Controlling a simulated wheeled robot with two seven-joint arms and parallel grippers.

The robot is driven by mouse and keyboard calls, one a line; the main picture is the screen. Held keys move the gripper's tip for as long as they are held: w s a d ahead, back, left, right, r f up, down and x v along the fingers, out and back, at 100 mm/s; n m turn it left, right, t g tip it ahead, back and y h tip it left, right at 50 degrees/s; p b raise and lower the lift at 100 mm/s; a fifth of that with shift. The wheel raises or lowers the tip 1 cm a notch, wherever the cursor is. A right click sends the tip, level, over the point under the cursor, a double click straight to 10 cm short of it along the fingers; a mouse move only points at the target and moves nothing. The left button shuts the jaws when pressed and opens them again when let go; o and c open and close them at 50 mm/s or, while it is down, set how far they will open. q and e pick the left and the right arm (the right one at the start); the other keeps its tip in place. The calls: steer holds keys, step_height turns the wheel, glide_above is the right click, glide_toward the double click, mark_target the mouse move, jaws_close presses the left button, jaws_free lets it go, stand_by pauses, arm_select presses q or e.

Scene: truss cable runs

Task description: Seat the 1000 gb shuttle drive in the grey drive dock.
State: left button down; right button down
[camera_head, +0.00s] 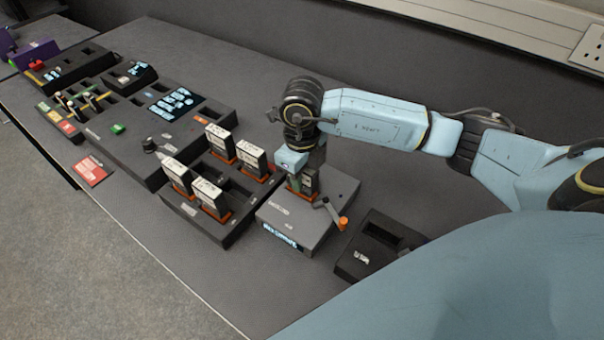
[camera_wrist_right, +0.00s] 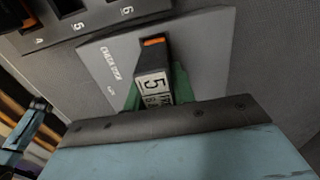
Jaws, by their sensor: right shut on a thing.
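The grey drive dock (camera_head: 275,212) is a low box with a lit front display and a lever with an orange tip (camera_head: 343,222). My right gripper (camera_head: 302,184) points down over the dock, its green fingers shut on a dark drive (camera_wrist_right: 154,62). The drive's pale label shows a large 5, the rest is partly hidden, and an orange strip marks one end. The drive stands upright at the dock's top. I cannot tell whether it is in the slot or just above. My left gripper is not in view.
A black rack (camera_head: 237,231) left of the dock holds several upright drives with white labels and orange bases. A small black box (camera_head: 352,266) stands to the right. Trays and a red card (camera_head: 90,171) lie further left. The table's back right is clear.

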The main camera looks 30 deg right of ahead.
steer(key=c, duration=1.1)
jaws_free()
steer(key=shift+o, duration=0.3)
steer(key=shift+o, duration=1.4)
steer(key=shift+r+p, duration=2.7)
steer(key=shift+r, duration=1.15)
steer(key=shift+f, duration=0.2)
